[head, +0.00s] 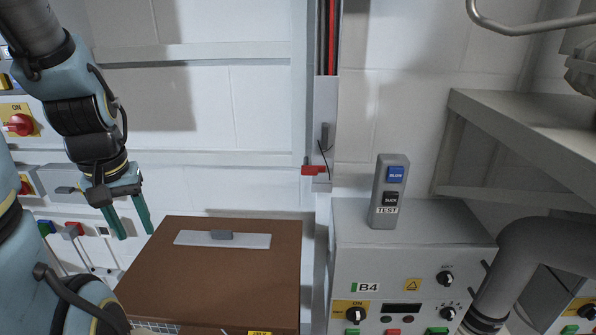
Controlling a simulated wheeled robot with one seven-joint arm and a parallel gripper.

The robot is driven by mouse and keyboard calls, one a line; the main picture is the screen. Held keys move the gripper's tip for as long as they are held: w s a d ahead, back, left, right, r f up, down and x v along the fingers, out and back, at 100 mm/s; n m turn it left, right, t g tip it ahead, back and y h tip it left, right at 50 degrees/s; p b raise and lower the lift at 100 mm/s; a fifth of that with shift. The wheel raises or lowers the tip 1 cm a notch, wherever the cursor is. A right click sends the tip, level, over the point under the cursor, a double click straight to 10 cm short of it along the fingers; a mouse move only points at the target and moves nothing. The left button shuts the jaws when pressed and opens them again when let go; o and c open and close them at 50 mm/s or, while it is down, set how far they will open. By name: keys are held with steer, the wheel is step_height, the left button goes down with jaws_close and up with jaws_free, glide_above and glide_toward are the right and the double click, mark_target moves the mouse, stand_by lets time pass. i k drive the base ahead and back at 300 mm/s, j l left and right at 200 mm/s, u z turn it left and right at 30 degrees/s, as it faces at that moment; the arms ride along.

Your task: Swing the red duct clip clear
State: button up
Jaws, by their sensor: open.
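The red duct clip (314,170) is a small red bar at the lower end of the grey vertical duct (325,120) on the wall. It sticks out sideways across the duct's bottom. A thin dark cable loops just above it. Red and black cables run in the open upper part of the duct. My gripper (136,233) has two green fingers, apart and empty, pointing down at the left. It is well to the left of the clip and lower than it, near the brown box's back left corner. Nothing hides the clip.
A brown box (215,280) with a pale strip and grey handle on top stands below the clip. A shelf (510,125) juts out at right. The wall between gripper and clip looks clear.

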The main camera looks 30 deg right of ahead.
mark_target(307, 170)
steer(key=k+l+u, duration=0.25)
steer(key=k, duration=0.25)
steer(key=k+l+u, duration=0.1)
steer(key=k+u, duration=0.15)
steer(key=k, duration=0.25)
